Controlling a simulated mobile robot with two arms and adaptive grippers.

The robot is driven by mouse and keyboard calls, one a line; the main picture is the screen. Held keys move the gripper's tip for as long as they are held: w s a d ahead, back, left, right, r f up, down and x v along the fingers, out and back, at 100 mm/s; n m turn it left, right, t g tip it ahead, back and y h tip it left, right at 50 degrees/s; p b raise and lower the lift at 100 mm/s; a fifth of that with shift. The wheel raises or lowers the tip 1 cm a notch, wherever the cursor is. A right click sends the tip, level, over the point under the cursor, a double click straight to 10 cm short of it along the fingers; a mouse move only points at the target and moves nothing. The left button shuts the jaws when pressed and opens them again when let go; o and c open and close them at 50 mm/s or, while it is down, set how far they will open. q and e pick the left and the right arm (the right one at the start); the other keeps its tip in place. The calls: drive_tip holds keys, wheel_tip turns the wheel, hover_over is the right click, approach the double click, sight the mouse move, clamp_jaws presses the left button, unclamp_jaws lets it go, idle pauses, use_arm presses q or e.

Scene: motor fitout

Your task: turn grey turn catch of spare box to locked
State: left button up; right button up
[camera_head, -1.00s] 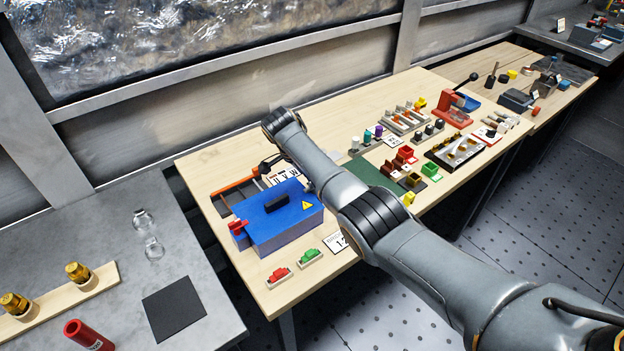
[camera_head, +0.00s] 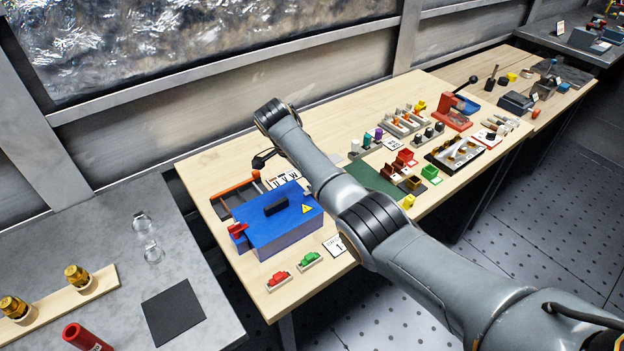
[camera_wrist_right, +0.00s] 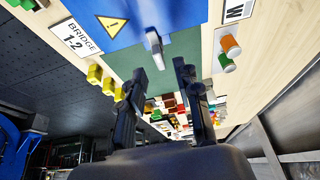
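The spare box appears to be the blue box (camera_head: 275,235) with a black handle and yellow warning triangle, near the left end of the wooden table. The right wrist view shows a blue box face (camera_wrist_right: 185,12) at the top. A grey turn catch (camera_wrist_right: 154,42) sticks out at its edge. My right gripper (camera_wrist_right: 159,68) is open, its two black fingers apart. The catch appears just beyond the fingertips, between them in the picture; I cannot tell whether they touch. In the head view my right arm hides the gripper and the catch. My left gripper is not in view.
A red lever (camera_head: 238,229) is on the box's left end. Red (camera_head: 279,279) and green (camera_head: 310,259) parts lie in front, beside a number card (camera_head: 337,246). A green mat (camera_head: 375,182) and several small parts lie to the right.

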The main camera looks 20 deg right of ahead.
drive_tip(key=v, duration=0.8)
drive_tip(key=shift+r, duration=0.3)
drive_tip(key=shift+f, duration=0.1)
